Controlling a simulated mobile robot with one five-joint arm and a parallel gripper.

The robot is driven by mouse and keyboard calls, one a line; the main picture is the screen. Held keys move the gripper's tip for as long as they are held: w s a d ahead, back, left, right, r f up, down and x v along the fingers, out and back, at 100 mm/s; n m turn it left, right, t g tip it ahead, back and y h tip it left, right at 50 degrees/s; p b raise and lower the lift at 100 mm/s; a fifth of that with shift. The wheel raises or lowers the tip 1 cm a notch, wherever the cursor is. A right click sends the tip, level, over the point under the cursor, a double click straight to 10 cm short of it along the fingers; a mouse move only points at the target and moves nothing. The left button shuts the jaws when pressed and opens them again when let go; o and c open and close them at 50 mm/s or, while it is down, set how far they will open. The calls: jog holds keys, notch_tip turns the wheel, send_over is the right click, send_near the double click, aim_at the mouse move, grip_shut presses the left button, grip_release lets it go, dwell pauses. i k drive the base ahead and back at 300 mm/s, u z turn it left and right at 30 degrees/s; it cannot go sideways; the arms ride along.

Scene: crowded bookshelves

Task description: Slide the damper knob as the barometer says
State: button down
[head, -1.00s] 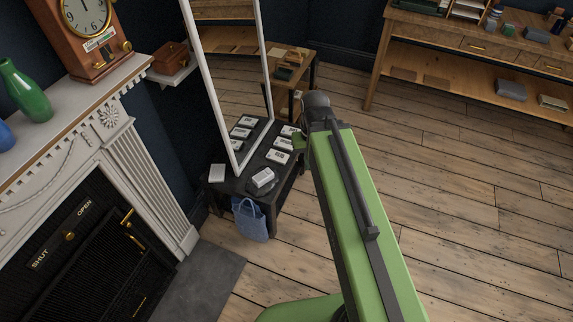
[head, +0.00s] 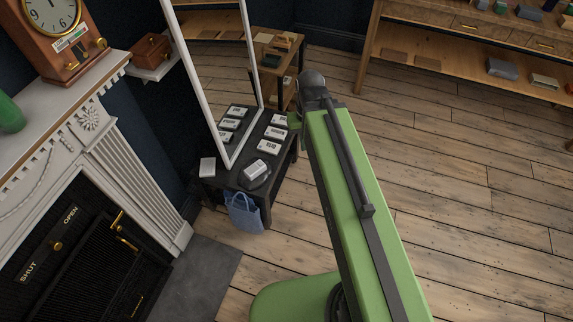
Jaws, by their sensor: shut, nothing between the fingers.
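The damper knob (head: 57,246) is a small brass knob on the black fireplace front at lower left. It sits between the words SHUT, at its lower left, and OPEN, at its upper right, and looks nearer the middle than either end. I cannot make out a barometer; the dial on the wooden case (head: 67,52) on the mantel looks like a clock face, cut by the top edge. My green arm reaches up from the bottom over the floor, right of the fireplace and well apart from it. My gripper's fingers do not show.
The white mantel (head: 97,78) juts above the fireplace. A dark low table (head: 225,183) with white cards, a tall mirror (head: 243,60) and a blue bag (head: 244,213) stand between fireplace and arm. A wooden shelf unit (head: 420,62) is at the back. The right floor is clear.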

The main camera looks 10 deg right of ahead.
aim_at(56, 246)
jog(key=u, duration=2.1)
jog(key=k, duration=0.85)
jog(key=i, duration=0.8)
